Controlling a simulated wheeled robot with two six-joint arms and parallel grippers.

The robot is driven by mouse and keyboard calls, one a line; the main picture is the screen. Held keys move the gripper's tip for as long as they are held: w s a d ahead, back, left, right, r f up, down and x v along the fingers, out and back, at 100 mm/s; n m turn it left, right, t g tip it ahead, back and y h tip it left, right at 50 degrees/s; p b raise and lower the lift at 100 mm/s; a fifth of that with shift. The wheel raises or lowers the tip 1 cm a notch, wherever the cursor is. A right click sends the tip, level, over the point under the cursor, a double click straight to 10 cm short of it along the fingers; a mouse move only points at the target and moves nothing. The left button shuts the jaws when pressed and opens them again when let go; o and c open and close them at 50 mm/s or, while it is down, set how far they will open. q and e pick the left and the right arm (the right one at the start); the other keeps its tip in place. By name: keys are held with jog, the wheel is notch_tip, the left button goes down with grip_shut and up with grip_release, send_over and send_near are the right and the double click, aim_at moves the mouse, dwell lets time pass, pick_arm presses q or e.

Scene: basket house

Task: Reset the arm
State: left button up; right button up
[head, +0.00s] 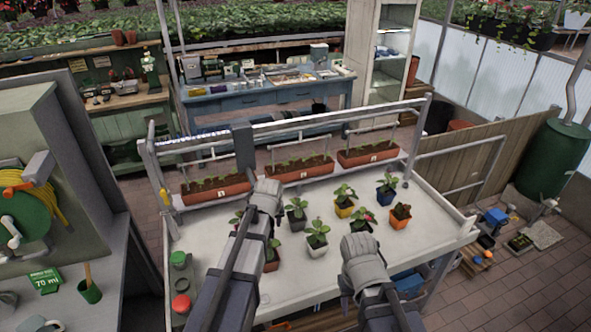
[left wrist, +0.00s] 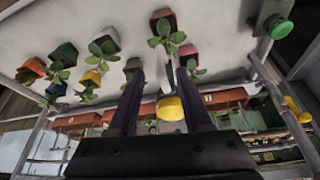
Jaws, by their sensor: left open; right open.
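My left arm (head: 232,270) reaches up over the white-topped table (head: 320,205), bent at a grey joint. Its gripper shows in the left wrist view (left wrist: 160,80), with two dark fingers apart, pointing toward the potted plants. A yellow rounded thing (left wrist: 170,108) shows between the fingers; I cannot tell that it touches them. My right gripper (head: 360,265) is over the table's front edge, at the end of the right arm; its fingertips are mostly hidden. It is open.
Terracotta troughs (head: 300,172) line the back rail. A cabinet with a green hose reel (head: 22,220) stands at left.

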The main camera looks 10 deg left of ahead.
pick_arm(q)
jog(key=s+d+f+m+g+b, duration=0.2)
jog(key=s+d+f+m+b, duration=0.2)
jog(key=s, duration=0.7)
jog(key=s+d+f+m+g+b, duration=0.2)
jog(key=s+d+f+m+b, duration=0.1)
jog(key=s+d+f+b, duration=0.6)
jog(key=s+d+f, duration=0.1)
jog(key=s+d, duration=0.1)
jog(key=shift+d+f+m, duration=0.35)
jog(key=shift+f+m, duration=0.05)
